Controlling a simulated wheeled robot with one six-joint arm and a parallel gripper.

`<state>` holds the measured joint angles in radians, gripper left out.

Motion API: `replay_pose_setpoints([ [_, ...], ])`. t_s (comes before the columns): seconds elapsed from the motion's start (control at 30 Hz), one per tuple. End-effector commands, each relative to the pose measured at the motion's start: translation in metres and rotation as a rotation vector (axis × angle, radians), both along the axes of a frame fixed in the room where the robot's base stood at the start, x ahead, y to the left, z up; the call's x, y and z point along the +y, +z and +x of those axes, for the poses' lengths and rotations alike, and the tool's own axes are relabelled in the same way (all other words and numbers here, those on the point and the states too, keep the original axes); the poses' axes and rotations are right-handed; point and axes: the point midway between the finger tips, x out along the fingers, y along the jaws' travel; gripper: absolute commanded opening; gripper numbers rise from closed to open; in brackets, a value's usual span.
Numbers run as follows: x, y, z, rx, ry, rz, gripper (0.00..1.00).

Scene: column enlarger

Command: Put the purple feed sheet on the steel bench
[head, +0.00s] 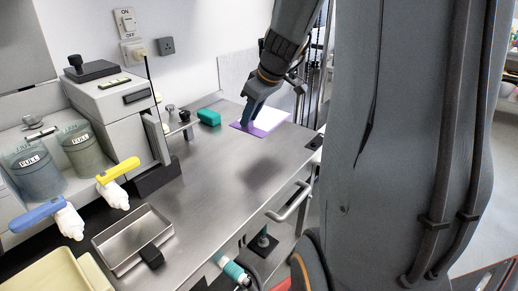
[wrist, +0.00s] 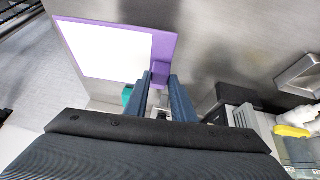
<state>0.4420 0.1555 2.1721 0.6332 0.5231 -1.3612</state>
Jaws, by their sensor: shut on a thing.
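The purple feed sheet (head: 260,130) is a flat white panel with a purple border and a small purple tab. It is at the far end of the steel bench (head: 215,165) in the head view; I cannot tell whether it touches the top or hovers just above it. My gripper (head: 248,119) reaches down at the sheet's left edge. In the wrist view the sheet (wrist: 166,45) extends up and left from my gripper (wrist: 164,82), whose blue fingers are shut on the purple tab. The tab's gripped part is partly hidden.
A green block (head: 209,117) lies just left of the sheet. A grey machine (head: 118,108) stands along the wall. A metal tray (head: 133,238), two full tubs and yellow- and blue-handled tools are nearer. The bench middle is clear; a drawer handle (head: 289,202) juts from its front.

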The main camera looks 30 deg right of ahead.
Motion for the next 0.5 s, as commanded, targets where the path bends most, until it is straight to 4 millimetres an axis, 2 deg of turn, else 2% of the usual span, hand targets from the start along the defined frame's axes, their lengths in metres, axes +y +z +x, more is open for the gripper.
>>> replay_pose_setpoints([
  [0.1,-0.009,-0.013,0.009,0.003,-0.042,-0.004,0.0],
  [0.33,-0.012,-0.052,0.009,0.006,-0.054,-0.002,0.0],
  [0.5,-0.012,-0.069,0.009,0.003,-0.051,-0.004,0.0],
])
